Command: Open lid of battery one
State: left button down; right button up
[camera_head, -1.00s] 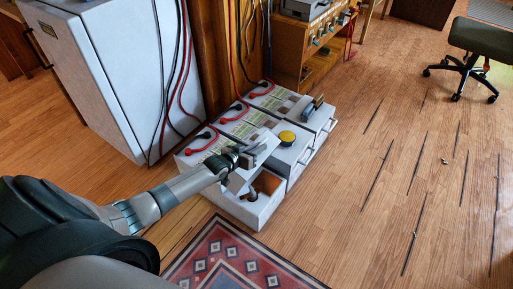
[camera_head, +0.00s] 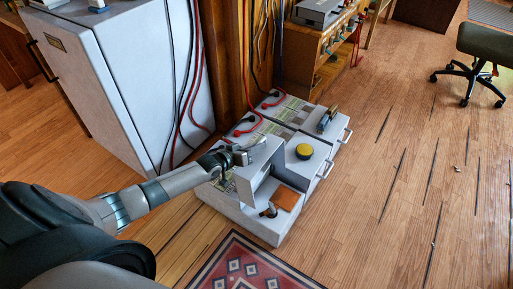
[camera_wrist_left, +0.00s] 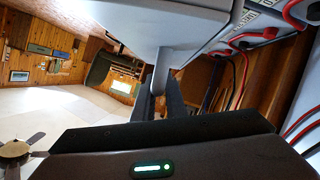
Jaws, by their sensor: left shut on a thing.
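The nearest battery (camera_head: 250,221) is a white box on the floor, with its front compartment open and an orange-brown surface (camera_head: 287,198) showing inside. Its white lid (camera_head: 262,172) is swung up, standing roughly upright at the back of the opening. My left gripper (camera_head: 241,157) is at the lid's upper part, on the side away from the opening. In the left wrist view its fingers (camera_wrist_left: 164,103) are shut on the lid's handle (camera_wrist_left: 162,72), with the pale lid (camera_wrist_left: 150,25) above. My right gripper is not in view.
Two more batteries stand in a row behind, with a yellow round object (camera_head: 304,151) and a dark object (camera_head: 327,119) on their lids. Red and black cables hang by the white cabinet (camera_head: 125,75). A patterned rug (camera_head: 250,268) lies in front; open floor is at right.

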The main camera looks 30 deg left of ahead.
pick_arm(q)
jog(key=c, duration=1.8)
grip_release()
jog(key=shift+s, duration=0.1)
